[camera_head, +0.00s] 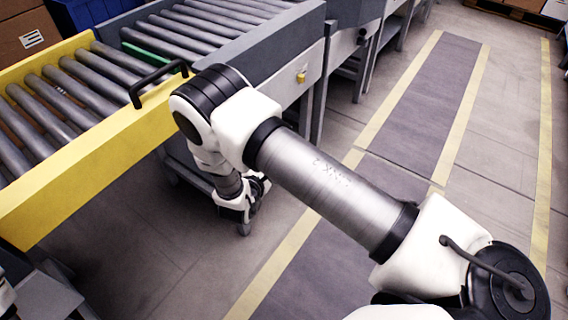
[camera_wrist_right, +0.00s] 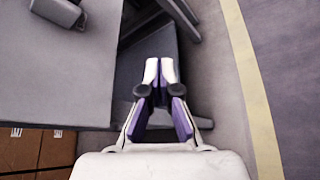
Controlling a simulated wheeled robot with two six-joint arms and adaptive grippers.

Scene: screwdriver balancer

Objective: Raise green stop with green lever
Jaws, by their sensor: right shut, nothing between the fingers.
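The green stop (camera_head: 147,52) shows in the head view as a thin green bar lying low between the conveyor rollers. I cannot make out a green lever in either view; a small yellow knob (camera_head: 301,77) sits on the grey conveyor side. My right arm crosses the head view and bends down beside the conveyor, where its gripper is hard to make out. In the right wrist view my right gripper (camera_wrist_right: 160,72) is shut and empty, its fingertips together in front of a grey conveyor part.
A yellow-framed roller section (camera_head: 105,150) with a black handle (camera_head: 158,83) stands at the left. The grey roller conveyor (camera_head: 265,50) runs behind it. Cardboard boxes (camera_wrist_right: 30,150) show in the wrist view. The floor right of the conveyor, with yellow stripes (camera_head: 465,115), is clear.

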